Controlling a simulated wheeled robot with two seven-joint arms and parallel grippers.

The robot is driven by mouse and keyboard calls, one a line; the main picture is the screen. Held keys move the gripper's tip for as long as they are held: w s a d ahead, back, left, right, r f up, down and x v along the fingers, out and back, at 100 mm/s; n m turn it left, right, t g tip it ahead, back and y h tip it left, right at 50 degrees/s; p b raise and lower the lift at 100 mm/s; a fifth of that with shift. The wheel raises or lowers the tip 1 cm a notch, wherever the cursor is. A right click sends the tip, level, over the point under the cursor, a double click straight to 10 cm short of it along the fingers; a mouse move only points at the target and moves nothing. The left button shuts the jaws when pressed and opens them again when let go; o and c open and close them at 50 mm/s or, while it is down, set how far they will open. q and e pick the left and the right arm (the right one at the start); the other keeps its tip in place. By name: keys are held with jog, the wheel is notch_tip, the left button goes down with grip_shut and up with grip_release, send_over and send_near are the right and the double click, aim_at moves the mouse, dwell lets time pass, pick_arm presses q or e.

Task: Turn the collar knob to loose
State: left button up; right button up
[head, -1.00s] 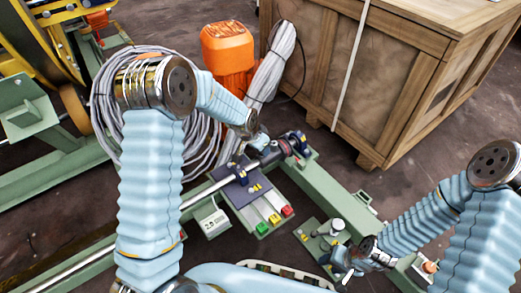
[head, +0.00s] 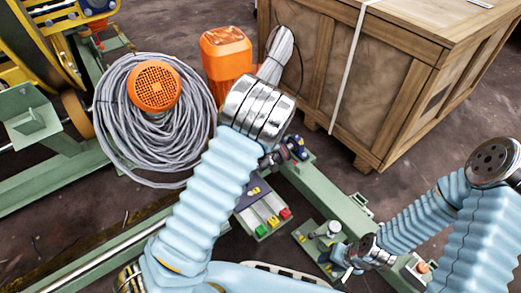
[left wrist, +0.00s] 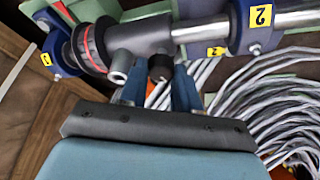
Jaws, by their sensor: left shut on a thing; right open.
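The dark grey collar (left wrist: 140,38) sits on a steel shaft in the left wrist view, with a black-and-red ring (left wrist: 92,45) to its left. A black knob (left wrist: 160,67) projects from the collar between the blue fingers of my left gripper (left wrist: 158,84), which is shut on it. A grey stub (left wrist: 121,66) projects beside it, to the left. In the head view my left arm hides the left gripper and most of the collar; dark shaft parts (head: 280,155) show just past my arm. My right gripper (head: 340,268) is open, near the green frame at lower right.
A panel with green, yellow and red buttons (head: 273,218) lies by my left arm. A wooden crate (head: 385,85) stands behind. Coiled grey cable (head: 150,140) lies at left near an orange motor (head: 226,62).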

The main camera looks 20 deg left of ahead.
pick_arm(q)
jog(key=shift+d+n+g+y+p, duration=0.1)
jog(key=shift+n+g+y+p, duration=0.3)
jog(key=shift+n, duration=0.7)
jog(key=o, duration=1.1)
jog(key=shift+c, duration=0.2)
jog(key=p+v, duration=0.2)
jog(key=v, duration=1.1)
jog(key=shift+s+r+p, duration=0.15)
jog(key=shift+r+p, duration=0.2)
